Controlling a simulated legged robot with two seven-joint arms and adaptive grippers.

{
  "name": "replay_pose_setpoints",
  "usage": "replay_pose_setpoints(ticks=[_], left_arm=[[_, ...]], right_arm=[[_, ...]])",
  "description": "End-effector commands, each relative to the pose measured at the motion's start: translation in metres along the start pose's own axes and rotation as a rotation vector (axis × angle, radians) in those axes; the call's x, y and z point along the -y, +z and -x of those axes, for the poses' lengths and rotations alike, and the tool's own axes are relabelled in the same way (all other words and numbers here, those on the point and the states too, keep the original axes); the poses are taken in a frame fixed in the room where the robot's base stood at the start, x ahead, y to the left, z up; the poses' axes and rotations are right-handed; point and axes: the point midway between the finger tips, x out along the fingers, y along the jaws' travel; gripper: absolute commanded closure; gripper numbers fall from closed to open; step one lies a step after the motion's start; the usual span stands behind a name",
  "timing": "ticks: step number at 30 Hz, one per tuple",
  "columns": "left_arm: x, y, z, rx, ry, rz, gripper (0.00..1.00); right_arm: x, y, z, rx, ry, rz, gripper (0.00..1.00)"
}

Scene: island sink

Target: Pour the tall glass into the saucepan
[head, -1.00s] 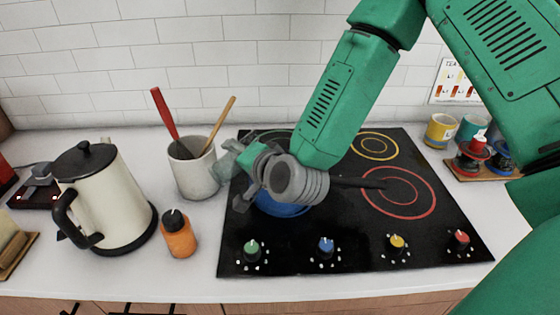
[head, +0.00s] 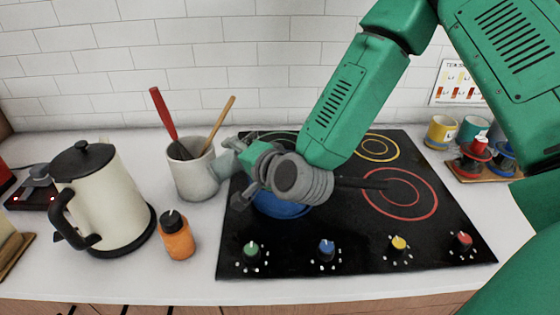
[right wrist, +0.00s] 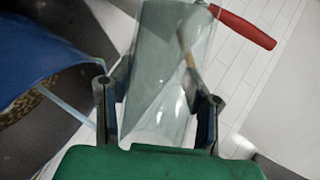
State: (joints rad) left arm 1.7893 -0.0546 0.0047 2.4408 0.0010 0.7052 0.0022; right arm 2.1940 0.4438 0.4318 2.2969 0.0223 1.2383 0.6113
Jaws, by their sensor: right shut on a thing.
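The tall clear glass (right wrist: 160,75) is between the two fingers of my right gripper (right wrist: 158,100) in the right wrist view. The gripper is shut on it. In the head view the glass (head: 228,160) sticks out to the left of my right gripper (head: 243,172), tilted well over in front of the utensil crock. The blue saucepan (head: 283,207) sits on the cooktop below my right wrist, which hides much of it. Its dark handle points right. Its blue side (right wrist: 60,45) shows at left in the right wrist view. My left gripper is out of view.
The crock (head: 193,180) with red and wooden utensils stands close to the glass. An orange bottle (head: 177,240) and a cream kettle (head: 105,200) stand left of the black cooktop (head: 440,245). Mugs (head: 440,130) and a small rack stand at the right.

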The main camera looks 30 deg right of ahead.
Motion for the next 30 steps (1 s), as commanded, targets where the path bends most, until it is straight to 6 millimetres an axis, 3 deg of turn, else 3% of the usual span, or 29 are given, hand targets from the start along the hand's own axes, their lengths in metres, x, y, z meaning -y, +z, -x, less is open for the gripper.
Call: replay_pose_setpoints(ticks=[30], left_arm=[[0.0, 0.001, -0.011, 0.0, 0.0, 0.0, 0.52]], right_arm=[[0.002, -0.005, 0.002, 0.025, -0.042, -0.113, 0.93]])
